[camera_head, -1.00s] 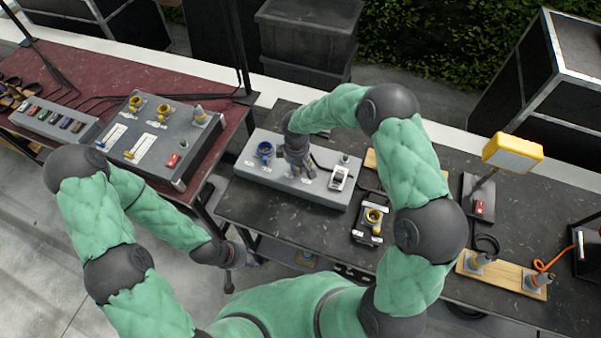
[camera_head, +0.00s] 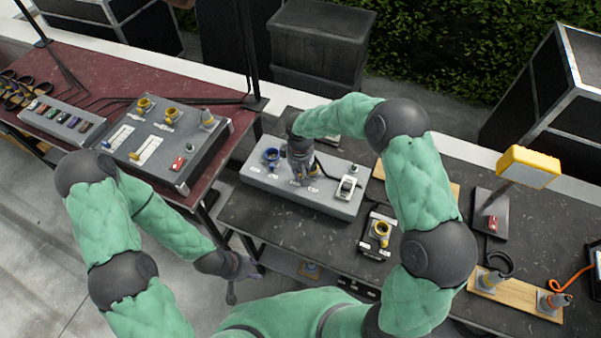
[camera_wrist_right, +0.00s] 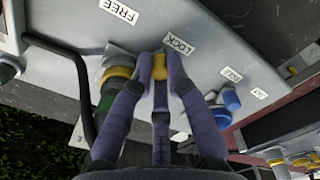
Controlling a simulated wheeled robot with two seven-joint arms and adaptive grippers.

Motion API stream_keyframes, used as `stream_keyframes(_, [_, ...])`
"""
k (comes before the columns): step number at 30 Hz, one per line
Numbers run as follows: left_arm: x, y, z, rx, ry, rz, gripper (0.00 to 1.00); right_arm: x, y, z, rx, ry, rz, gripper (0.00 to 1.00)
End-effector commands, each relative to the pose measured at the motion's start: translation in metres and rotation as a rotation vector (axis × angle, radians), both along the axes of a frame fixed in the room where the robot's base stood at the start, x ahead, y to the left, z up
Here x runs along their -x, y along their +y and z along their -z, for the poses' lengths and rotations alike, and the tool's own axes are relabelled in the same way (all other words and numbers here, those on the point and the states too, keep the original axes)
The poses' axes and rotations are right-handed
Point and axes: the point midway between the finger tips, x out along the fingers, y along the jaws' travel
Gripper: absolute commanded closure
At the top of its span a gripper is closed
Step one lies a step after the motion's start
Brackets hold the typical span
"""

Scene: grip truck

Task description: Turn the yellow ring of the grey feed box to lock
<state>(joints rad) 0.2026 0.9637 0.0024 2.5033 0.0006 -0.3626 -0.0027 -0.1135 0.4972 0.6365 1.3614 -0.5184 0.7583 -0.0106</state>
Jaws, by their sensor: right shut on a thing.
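The grey feed box (camera_head: 330,200) lies on the dark table in the head view. My right gripper (camera_head: 298,174) comes down on its top from above, beside a blue socket (camera_head: 271,155). In the right wrist view, my right gripper (camera_wrist_right: 160,62) is shut on a yellow lug (camera_wrist_right: 160,70). The yellow ring (camera_wrist_right: 116,74) shows left of the fingers, around a grey and green connector. The lug lies close to the LOCK label (camera_wrist_right: 180,44); the FREE label (camera_wrist_right: 120,10) is further left. My left gripper (camera_head: 240,268) hangs low before the tables, its jaws unclear.
A black cable (camera_wrist_right: 70,60) curves beside the ring. A white switch (camera_head: 347,187) sits at the box's right end. Another grey panel (camera_head: 165,145) stands on the red table.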

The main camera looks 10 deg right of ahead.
Motion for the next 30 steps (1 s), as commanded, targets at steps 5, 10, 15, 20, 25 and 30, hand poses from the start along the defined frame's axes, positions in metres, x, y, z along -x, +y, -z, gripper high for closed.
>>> stream_keyframes(5, [0.000,0.000,0.000,0.000,0.000,0.000,0.60,0.000,0.000,0.000,0.000,0.000,0.000,0.64])
stream_keyframes(10, [0.000,0.000,0.000,0.000,0.000,0.000,0.60,0.000,0.000,0.000,0.000,0.000,-0.001,0.60])
stream_keyframes(15, [0.000,0.000,0.000,0.000,0.000,0.000,0.60,0.000,0.000,0.000,-0.001,-0.001,-0.001,0.60])
stream_keyframes(20, [0.000,0.000,0.000,0.000,0.000,0.000,0.60,-0.001,0.000,-0.011,0.000,-0.004,-0.001,0.60])
stream_keyframes(25, [0.000,0.000,0.000,0.000,0.000,0.000,0.60,-0.002,0.001,-0.041,-0.001,-0.006,0.000,0.60])
stream_keyframes(30, [0.000,0.000,0.000,0.000,0.000,0.000,0.60,-0.001,0.000,-0.075,-0.001,-0.004,0.000,0.60])
